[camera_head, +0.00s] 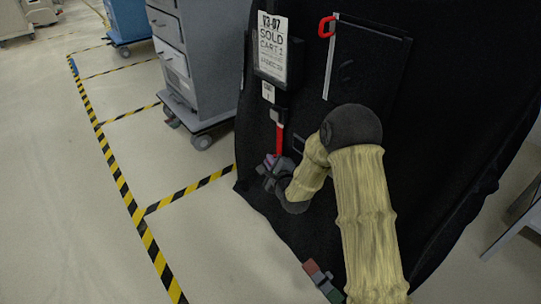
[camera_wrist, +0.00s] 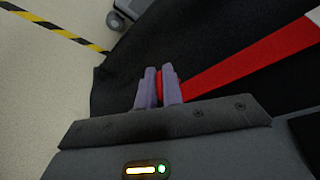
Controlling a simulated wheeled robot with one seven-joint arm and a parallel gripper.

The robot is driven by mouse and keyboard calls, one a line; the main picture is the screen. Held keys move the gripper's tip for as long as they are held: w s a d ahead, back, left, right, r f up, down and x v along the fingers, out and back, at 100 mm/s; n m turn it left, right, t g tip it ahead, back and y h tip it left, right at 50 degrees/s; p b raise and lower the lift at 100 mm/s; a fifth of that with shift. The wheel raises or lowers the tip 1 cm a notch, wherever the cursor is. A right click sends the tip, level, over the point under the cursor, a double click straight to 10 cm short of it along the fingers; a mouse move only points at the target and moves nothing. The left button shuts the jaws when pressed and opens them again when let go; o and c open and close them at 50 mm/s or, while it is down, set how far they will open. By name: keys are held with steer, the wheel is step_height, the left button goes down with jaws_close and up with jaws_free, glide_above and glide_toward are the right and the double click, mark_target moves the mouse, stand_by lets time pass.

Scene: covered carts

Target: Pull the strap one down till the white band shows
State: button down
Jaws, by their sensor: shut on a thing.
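A black-covered cart (camera_head: 420,130) fills the middle and right of the head view. A red strap (camera_head: 279,138) hangs down its front below a small dark buckle; in the wrist view the strap (camera_wrist: 245,62) runs from the upper right to my fingers. My gripper (camera_head: 270,161) is low at the cart's front, at the strap's lower end. In the wrist view my gripper (camera_wrist: 160,88) has its two purple fingers shut on the red strap's end.
A sign (camera_head: 272,47) is on the cover above the strap. A red loop (camera_head: 326,27) sits by a flap (camera_head: 367,65) at the upper right. A grey cabinet on wheels (camera_head: 202,60) stands close on the left. Yellow-black tape marks the open floor.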

steer(key=shift+s+f, duration=0.1)
steer(key=shift+f, duration=0.35)
steer(key=c, duration=1.5)
jaws_free()
steer(key=shift+r, duration=0.1)
steer(key=shift+d, duration=0.15)
